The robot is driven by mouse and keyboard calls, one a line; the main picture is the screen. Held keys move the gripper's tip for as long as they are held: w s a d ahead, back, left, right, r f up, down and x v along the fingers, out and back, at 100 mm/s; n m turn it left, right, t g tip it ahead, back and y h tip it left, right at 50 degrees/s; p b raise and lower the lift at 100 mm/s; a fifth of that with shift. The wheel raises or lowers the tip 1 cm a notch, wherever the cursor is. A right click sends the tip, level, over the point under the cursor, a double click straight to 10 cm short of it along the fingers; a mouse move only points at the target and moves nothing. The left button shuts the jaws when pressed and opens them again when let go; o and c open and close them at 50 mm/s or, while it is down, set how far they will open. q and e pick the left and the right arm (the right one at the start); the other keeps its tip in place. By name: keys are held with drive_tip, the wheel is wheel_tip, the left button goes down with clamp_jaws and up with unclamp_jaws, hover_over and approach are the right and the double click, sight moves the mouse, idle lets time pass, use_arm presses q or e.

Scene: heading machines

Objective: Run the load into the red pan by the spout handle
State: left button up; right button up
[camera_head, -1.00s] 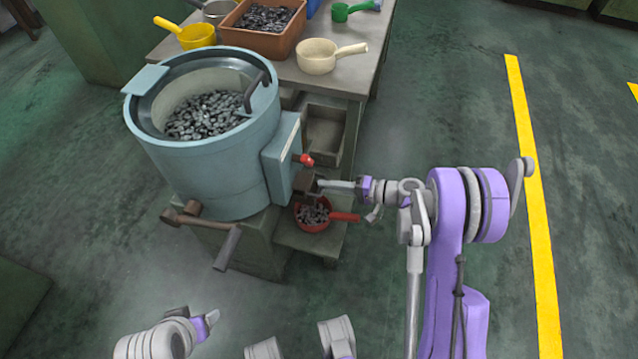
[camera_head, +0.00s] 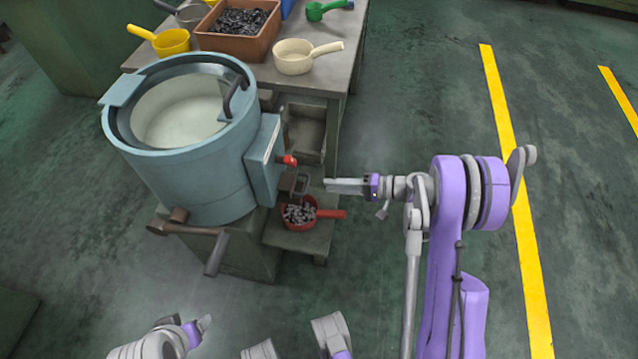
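The blue drum (camera_head: 195,175) shows a bare, pale inside with no metal parts visible in it. The spout handle (camera_head: 300,184) is a dark frame on the drum's right side, below a red knob (camera_head: 289,160). The red pan (camera_head: 297,224) sits under the spout on a low shelf, holding small grey parts, with its handle pointing right. My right gripper (camera_head: 330,186) is just right of the spout handle, apart from it and empty; its fingers look parted. My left gripper (camera_head: 205,323) is low in the picture, away from everything; its finger opening is unclear.
A bench (camera_head: 335,78) behind the drum holds a brown bin (camera_head: 232,44) of dark parts and yellow, cream (camera_head: 293,62) and green pans. The floor on the right is clear.

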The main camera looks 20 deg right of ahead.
use_arm(q)
drive_tip(key=shift+r, duration=0.35)
use_arm(e)
drive_tip(key=v, duration=0.4)
drive_tip(key=shift+s+d, duration=0.1)
drive_tip(key=shift+d, duration=0.05)
drive_tip(key=shift+r, duration=0.1)
drive_tip(key=s+a+r+n+g+h, duration=0.3)
drive_tip(key=s+a+r+g+h, duration=0.2)
drive_tip(key=s+a+h, duration=0.5)
drive_tip(key=s+r+n+h, duration=0.1)
drive_tip(key=s+n+h, duration=0.25)
drive_tip(key=s, duration=0.75)
use_arm(q)
wheel_tip(320, 180, up, 22)
drive_tip(key=w+t+p, duration=0.1)
drive_tip(key=p, duration=1.8)
drive_tip(key=shift+w+p, duration=0.25)
drive_tip(key=shift+p, duration=0.15)
use_arm(e)
wheel_tip(320, 180, up, 23)
drive_tip(key=w+t, duration=0.1)
drive_tip(key=shift+w+f+t, duration=0.25)
drive_tip(key=shift+w+t, duration=0.05)
